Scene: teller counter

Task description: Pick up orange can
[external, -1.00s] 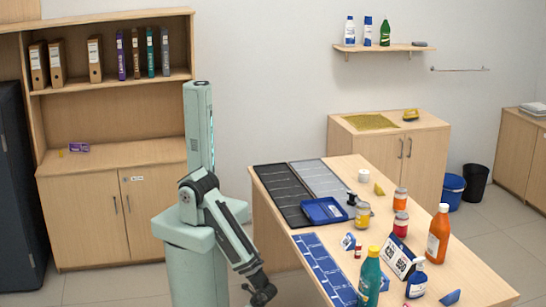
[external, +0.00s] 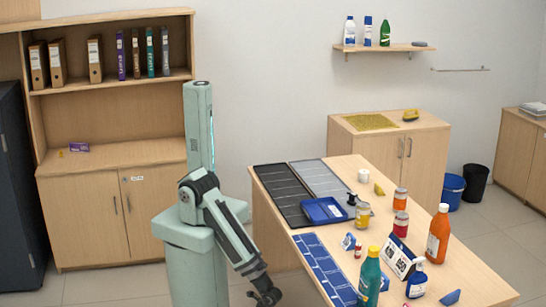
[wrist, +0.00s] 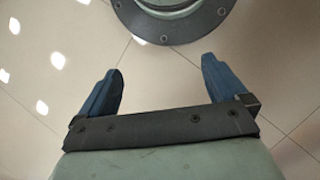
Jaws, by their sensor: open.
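An orange can-like container (external: 400,199) stands upright on the right part of the wooden table, behind a red one (external: 400,224). A yellow jar (external: 362,215) stands to its left, and a tall orange bottle (external: 438,234) to its right. My gripper (external: 267,297) hangs low, left of the table's front end and well away from these containers. In the wrist view my gripper (wrist: 162,68) has its two blue fingers spread with nothing between them; only floor and part of a round dark base show there.
The table (external: 482,270) also holds a blue tray (external: 324,210), a calendar-like stand (external: 398,257), a teal bottle (external: 370,277) and a blue bottle (external: 416,280). A blue sectioned mat (external: 322,268) lies along the table's left edge, nearest my gripper.

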